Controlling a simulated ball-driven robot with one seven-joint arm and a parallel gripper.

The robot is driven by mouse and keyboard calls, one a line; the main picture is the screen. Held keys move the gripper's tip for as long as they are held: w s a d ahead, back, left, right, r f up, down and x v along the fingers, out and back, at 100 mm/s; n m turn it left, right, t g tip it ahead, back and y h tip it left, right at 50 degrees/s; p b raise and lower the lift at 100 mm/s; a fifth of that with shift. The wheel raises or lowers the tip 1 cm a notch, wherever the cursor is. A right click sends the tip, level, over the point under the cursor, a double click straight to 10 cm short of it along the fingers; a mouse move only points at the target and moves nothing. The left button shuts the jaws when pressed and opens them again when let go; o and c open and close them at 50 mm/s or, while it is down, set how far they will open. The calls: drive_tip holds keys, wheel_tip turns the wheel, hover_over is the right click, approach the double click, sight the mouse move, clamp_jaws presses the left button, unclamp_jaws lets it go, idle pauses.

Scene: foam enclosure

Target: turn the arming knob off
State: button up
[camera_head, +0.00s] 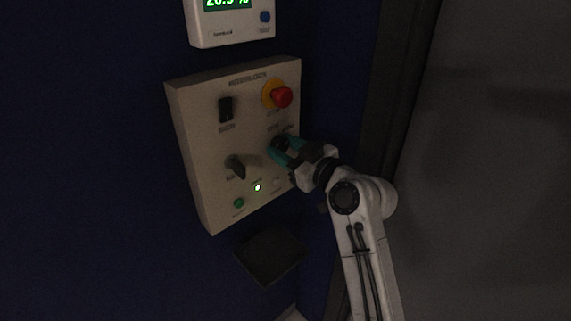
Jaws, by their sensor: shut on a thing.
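The control panel (205,165) is a beige box on the dark blue wall. A dark knob (280,143) sits at its right side, below the red button, and my gripper (281,151) with teal fingers is shut on it. The fingers partly hide the knob and its labels, so its pointing direction cannot be told. The labels are too small to read, but this gripped knob appears to be the arming knob. Another black knob (235,167) sits lower left on the panel, apart from my gripper.
A red mushroom button (282,97) on a yellow ring sits just above my gripper. A black switch (226,109) is at the upper left. A green button (238,203) and a lit lamp (257,187) are low down. A display unit (230,36) hangs above; a dark box (271,256) is below.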

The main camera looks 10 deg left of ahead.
drive_tip(key=n+b, duration=0.2)
drive_tip(key=b, duration=0.2)
drive_tip(key=f+n+b, duration=0.1)
drive_tip(key=n+b, duration=0.1)
drive_tip(key=b, duration=0.1)
drive_tip(key=shift+b, duration=0.35)
drive_tip(key=n+b, duration=0.2)
drive_tip(key=b, duration=0.1)
drive_tip(key=n+b, duration=0.3)
drive_tip(key=shift+r, duration=0.5)
drive_tip(key=o, duration=1)
drive_tip(key=shift+o, duration=0.2)
drive_tip(key=v, duration=1)
drive_tip(key=shift+s+d, duration=0.25)
drive_tip(key=shift+d, duration=0.1)
